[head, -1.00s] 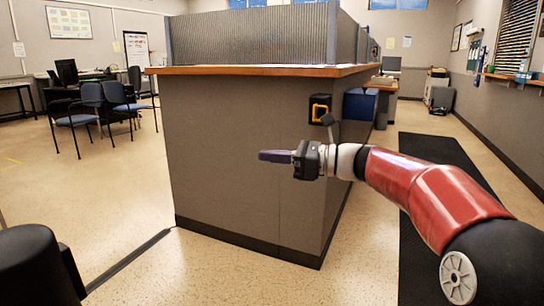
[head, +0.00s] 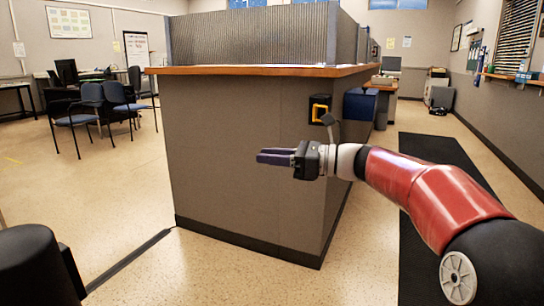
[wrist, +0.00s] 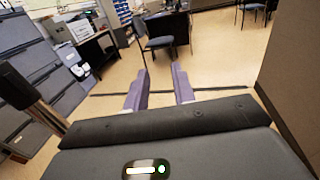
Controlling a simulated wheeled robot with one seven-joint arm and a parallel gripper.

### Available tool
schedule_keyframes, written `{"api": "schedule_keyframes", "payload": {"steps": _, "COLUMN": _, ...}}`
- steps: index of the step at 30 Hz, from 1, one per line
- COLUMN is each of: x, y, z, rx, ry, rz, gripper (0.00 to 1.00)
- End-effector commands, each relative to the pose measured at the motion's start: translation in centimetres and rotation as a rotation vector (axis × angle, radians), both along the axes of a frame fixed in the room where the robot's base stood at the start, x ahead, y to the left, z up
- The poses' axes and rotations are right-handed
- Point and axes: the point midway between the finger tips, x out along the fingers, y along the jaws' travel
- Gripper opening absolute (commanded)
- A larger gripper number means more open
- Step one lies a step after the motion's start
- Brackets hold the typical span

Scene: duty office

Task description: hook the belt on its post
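My gripper (head: 260,157) is in front of the grey counter's end, pointing left. In the wrist view its two purple fingers (wrist: 160,78) stand apart with only floor between them. A black unit with a yellow-orange frame (head: 320,111) is on the counter's end panel, above and right of my gripper and apart from it. I cannot tell whether this is the belt's end. A thick black post top (head: 32,265) stands at the lower left of the head view. A dark post (wrist: 28,92) also shows at the left of the wrist view. No stretched belt shows.
The grey counter (head: 240,150) with a wooden top fills the middle. Blue chairs (head: 95,105) and a desk stand at the far left. A black floor mat (head: 440,200) runs along the right. The floor between post and counter is clear, with a dark floor strip (head: 130,262).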

Motion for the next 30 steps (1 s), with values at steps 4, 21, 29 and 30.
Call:
{"api": "schedule_keyframes", "payload": {"steps": 4, "x": -0.1, "y": -1.0, "z": 0.0, "rx": 0.0, "ry": 0.0, "rz": -0.002, "gripper": 0.26}}
{"api": "schedule_keyframes", "payload": {"steps": 21, "x": -1.2, "y": -7.7, "z": 0.0, "rx": 0.0, "ry": 0.0, "rz": 0.0, "gripper": 0.26}}
{"api": "schedule_keyframes", "payload": {"steps": 29, "x": -1.2, "y": -7.7, "z": 0.0, "rx": 0.0, "ry": -0.003, "rz": 0.001, "gripper": 0.26}}
{"api": "schedule_keyframes", "payload": {"steps": 30, "x": -1.1, "y": -7.8, "z": 0.0, "rx": -0.003, "ry": -0.012, "rz": 0.001, "gripper": 0.26}}
